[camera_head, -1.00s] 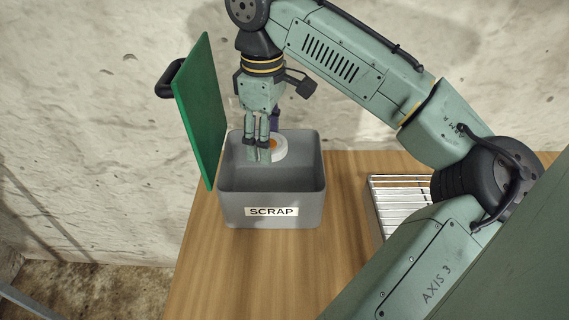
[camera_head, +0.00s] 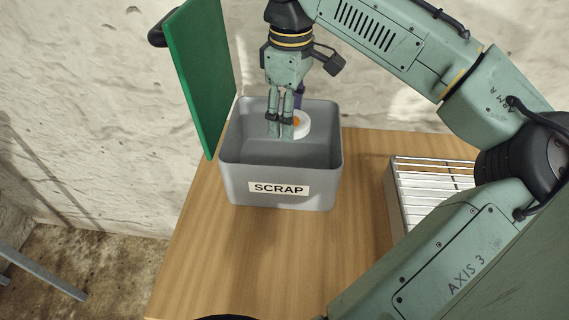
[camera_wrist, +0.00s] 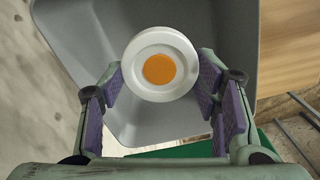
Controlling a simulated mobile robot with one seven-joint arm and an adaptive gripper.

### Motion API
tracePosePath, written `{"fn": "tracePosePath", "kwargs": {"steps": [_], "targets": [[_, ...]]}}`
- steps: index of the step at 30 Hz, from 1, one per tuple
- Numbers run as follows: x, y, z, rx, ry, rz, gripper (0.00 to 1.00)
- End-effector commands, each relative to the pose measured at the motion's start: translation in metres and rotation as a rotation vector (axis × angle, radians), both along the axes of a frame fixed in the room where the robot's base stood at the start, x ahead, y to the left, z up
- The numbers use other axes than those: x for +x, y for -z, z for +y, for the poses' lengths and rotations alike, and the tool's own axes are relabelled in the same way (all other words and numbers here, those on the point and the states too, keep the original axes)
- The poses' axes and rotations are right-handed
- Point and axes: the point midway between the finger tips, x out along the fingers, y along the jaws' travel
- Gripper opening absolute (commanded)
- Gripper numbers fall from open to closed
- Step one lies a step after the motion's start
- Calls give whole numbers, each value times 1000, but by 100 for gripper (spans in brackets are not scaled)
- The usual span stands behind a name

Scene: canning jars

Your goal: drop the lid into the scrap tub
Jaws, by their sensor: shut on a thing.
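The lid, a white disc with an orange centre, shows in the head view (camera_head: 301,124) and in the wrist view (camera_wrist: 163,67). My gripper (camera_head: 280,130) points down and is shut on the lid; its purple-padded fingers sit on both sides of the lid in the wrist view (camera_wrist: 160,88). The grey scrap tub (camera_head: 279,189) has an open top and a SCRAP label on its front. The lid and fingertips appear within the tub's opening, toward the back. How far they are above its floor I cannot tell. The tub's floor is partly hidden.
A green panel (camera_head: 203,75) with a black handle stands upright at the tub's left side. A wire rack (camera_head: 428,180) stands on the wooden table (camera_head: 270,255) to the right. The table front is bare. A rough pale wall is behind.

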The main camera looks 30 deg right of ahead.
Motion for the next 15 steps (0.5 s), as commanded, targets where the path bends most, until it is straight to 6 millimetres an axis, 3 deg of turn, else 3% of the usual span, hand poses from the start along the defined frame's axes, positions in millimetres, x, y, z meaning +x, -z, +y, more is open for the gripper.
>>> {"fn": "tracePosePath", "kwargs": {"steps": [11,12,15], "targets": [[0,4,0,0,0,0,41],[0,4,0,0,0,0,58],[0,4,0,1,0,-1,65]]}}
